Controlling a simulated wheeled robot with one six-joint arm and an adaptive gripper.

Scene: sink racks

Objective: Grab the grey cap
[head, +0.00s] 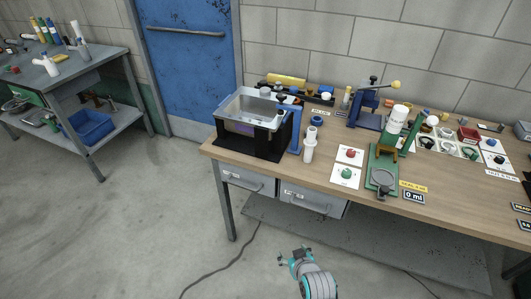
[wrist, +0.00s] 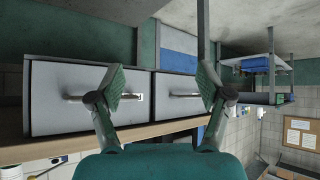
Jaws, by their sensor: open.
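My gripper (head: 292,256) is low in front of the workbench, above the floor in the head view. In the wrist view my gripper (wrist: 164,88) shows two fingers spread wide apart with nothing between them. I cannot clearly pick out a grey cap. A grey round disc (head: 383,178) lies on the green stand (head: 373,160) on the bench, but I cannot tell whether it is a cap. My gripper is well below and left of it, touching nothing.
The wooden workbench (head: 345,183) holds a sink rack (head: 252,108), a white cylinder (head: 309,150) and a blue press (head: 367,108). Drawers (wrist: 90,85) with bar handles face my gripper. A second bench (head: 75,68) stands at the left. The floor (head: 125,230) between them is largely clear.

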